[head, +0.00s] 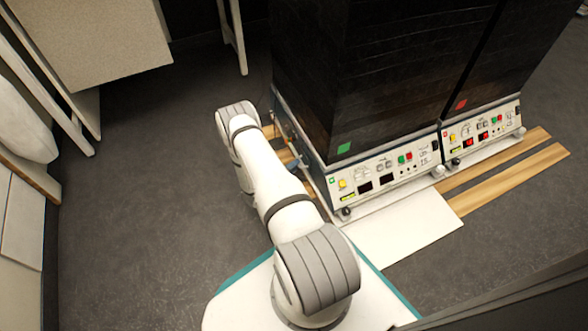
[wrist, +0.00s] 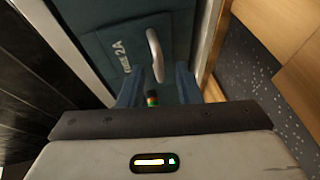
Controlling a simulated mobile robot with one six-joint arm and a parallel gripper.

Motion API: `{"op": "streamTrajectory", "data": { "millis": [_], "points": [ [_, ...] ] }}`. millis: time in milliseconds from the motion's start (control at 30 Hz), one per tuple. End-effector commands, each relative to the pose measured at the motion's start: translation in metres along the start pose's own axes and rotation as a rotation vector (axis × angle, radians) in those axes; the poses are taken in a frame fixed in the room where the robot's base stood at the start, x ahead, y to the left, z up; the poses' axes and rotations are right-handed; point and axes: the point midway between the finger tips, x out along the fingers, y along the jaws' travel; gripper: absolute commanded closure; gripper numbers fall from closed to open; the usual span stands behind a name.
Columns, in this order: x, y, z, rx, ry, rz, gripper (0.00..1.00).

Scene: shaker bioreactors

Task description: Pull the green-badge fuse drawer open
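In the wrist view a dark teal panel marked "FUSE 2A" (wrist: 122,55) carries a pale curved handle (wrist: 155,55). The panel looks flush in its frame. My gripper (wrist: 158,76) is open, with its two bluish fingers apart near the lower end of the handle. A small dark part with green and orange-red bands (wrist: 152,97) shows between the fingers; I cannot tell what it belongs to. In the head view the left shaker unit (head: 383,172) has a green badge (head: 344,148) on its dark housing. My arm reaches its left side and hides my gripper there.
A second unit (head: 482,130) with a red badge (head: 461,104) stands to the right. Wooden strips (head: 505,165) and a white board (head: 405,228) lie on the floor in front. Dark floor left of my arm is clear. A pale table (head: 95,40) stands at the upper left.

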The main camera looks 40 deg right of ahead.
Motion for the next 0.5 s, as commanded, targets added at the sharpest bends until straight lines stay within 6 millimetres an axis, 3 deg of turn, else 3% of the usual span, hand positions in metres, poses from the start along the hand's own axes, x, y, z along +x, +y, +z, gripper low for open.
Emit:
{"op": "streamTrajectory", "data": {
  "millis": [367,500],
  "points": [
    [0.0085,0.0007,0.0000,0.001,0.000,-0.001,0.69],
    [0.0084,0.0007,0.0000,0.001,0.000,-0.001,0.81]
  ]
}}
